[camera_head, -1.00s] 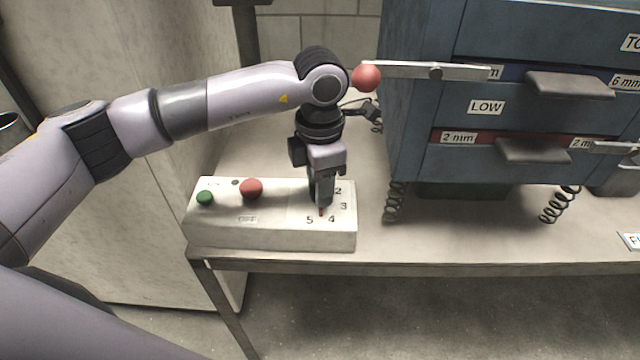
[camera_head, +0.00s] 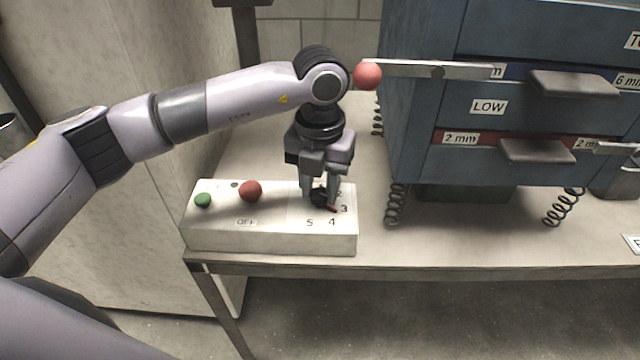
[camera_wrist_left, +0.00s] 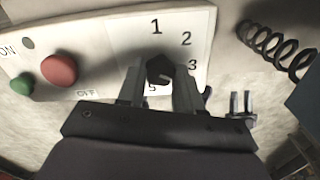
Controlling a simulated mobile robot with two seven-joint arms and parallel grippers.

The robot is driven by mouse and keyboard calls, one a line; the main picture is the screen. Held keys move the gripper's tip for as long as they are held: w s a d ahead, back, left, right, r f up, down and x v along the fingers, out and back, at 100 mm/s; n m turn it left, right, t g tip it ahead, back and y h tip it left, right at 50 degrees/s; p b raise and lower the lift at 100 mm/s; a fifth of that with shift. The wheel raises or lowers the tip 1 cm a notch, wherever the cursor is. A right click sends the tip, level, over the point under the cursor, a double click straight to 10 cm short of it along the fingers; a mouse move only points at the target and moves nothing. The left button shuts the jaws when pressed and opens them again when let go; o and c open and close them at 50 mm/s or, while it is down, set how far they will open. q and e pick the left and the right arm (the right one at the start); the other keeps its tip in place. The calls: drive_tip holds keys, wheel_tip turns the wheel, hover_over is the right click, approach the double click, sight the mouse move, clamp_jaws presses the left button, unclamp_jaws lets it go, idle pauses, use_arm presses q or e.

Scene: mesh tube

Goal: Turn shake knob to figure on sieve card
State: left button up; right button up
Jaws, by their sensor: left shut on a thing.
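The black shake knob (camera_head: 319,197) sits on the right of the pale control box (camera_head: 215,238), on a dial plate numbered 1 to 5. Its red pointer lies between the 3 and the 4. My left gripper (camera_head: 320,193) reaches down from above and is shut on the knob, one finger on each side. In the left wrist view the knob (camera_wrist_left: 160,70) shows between the fingers, which hide the 4 and part of the 5. A white card (camera_head: 632,243) is cut off at the right edge, so I cannot read its figure.
A red button (camera_head: 251,190) and a green button (camera_head: 203,200) sit left on the box. The blue sieve stack (camera_head: 400,150) stands on springs at right. A lever with a red ball (camera_head: 367,76) is close beside my left wrist. Bare bench (camera_head: 460,235) lies between box and card.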

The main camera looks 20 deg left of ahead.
sight(319, 193)
use_arm(q)
drive_tip(key=shift+r+n, duration=0.1)
drive_tip(key=shift+n, duration=1.8)
drive_tip(key=o, duration=1)
drive_tip(key=shift+o, duration=0.2)
drive_tip(key=shift+r, duration=3.6)
drive_tip(key=shift+s+f, duration=0.1)
